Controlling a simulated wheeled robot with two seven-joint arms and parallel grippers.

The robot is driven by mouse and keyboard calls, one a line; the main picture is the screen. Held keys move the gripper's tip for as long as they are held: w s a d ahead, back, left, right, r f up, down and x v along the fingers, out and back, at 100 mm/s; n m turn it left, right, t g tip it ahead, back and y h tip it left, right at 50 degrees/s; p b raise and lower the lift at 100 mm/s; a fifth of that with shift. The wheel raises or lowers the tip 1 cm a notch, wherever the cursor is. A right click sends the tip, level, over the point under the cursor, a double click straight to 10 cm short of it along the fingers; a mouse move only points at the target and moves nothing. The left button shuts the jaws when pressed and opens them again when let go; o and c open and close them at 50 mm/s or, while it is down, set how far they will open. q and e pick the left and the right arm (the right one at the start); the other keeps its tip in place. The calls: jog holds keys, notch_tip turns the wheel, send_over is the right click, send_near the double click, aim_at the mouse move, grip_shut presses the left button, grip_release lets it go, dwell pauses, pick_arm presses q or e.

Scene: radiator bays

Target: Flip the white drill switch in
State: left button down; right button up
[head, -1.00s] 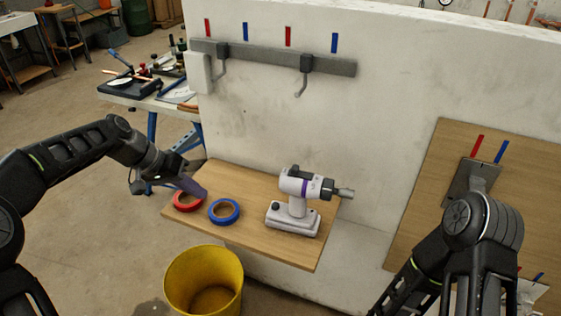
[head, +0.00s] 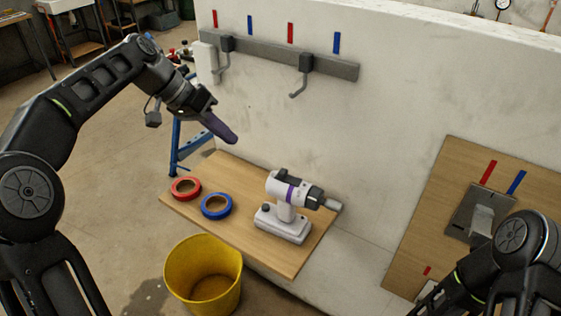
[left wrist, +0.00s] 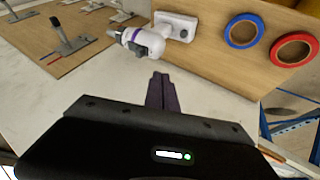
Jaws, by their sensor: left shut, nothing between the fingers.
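The white drill (head: 287,214) with a purple band and dark chuck end stands upright on the wooden shelf (head: 250,247), its nose pointing right. A small dark knob (head: 265,208) shows on its base. In the left wrist view the drill (left wrist: 150,42) shows beyond my fingers; which part is its switch, I cannot tell. My left gripper (head: 226,132) is shut and empty, in the air up and left of the drill, clear of it. Its purple fingers (left wrist: 161,93) are together in the wrist view. My right arm is at the lower right; its fingers are hidden.
A red tape roll (head: 186,188) and a blue tape roll (head: 217,206) lie on the shelf left of the drill. A yellow bucket (head: 204,277) stands below. A hook rail (head: 275,58) is on the wall above. A board with a lever plate (head: 470,215) is at right.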

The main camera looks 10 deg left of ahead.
pick_arm(q)
jog(key=p, duration=0.2)
send_near(276, 172)
jog(key=x, duration=0.5)
jog(key=shift+s+d+f+p, duration=0.1)
jog(key=shift+s+d+p, duration=0.2)
jog(key=shift+d, duration=0.25)
jog(key=shift+w, duration=0.1)
